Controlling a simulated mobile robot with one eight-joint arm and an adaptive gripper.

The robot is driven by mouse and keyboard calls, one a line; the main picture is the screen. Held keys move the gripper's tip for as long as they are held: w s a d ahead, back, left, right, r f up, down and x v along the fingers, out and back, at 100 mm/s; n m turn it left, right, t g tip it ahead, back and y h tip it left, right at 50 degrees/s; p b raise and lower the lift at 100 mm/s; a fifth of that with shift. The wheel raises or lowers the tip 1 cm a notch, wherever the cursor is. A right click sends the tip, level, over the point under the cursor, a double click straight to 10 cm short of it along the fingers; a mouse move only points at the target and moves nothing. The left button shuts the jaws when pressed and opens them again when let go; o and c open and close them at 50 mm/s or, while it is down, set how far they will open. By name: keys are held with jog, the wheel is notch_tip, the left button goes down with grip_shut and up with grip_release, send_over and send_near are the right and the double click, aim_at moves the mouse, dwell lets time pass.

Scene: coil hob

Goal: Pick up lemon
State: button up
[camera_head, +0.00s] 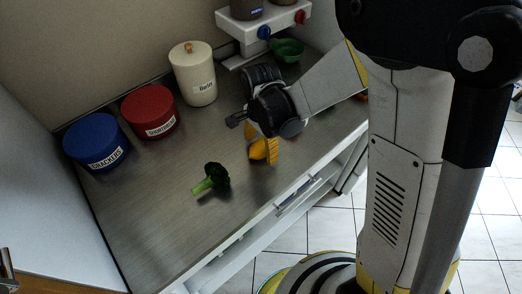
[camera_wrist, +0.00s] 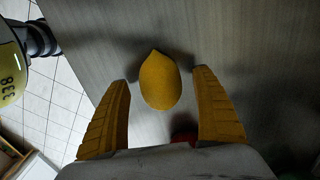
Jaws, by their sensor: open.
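The yellow lemon (camera_wrist: 160,82) lies on the grey counter, its pointed tip away from my wrist in the wrist view. In the camera_head view the lemon (camera_head: 257,151) is partly hidden by my gripper's fingers. My gripper (camera_wrist: 163,77) is open, with one yellow finger on each side of the lemon and a visible gap on both sides. In the camera_head view my gripper (camera_head: 262,142) points down at the counter. I cannot tell how far the fingertips are above the surface.
Broccoli (camera_head: 212,180) lies left of my gripper. Blue (camera_head: 96,142), red (camera_head: 150,111) and cream (camera_head: 193,74) canisters stand along the back. A green bowl (camera_head: 288,50) is under a white dispenser (camera_head: 262,24). The counter's front left (camera_head: 150,235) is bare.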

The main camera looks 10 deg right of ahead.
jog(key=shift+f, duration=0.65)
jog(key=c, duration=1.4)
jog(key=shift+r, duration=0.1)
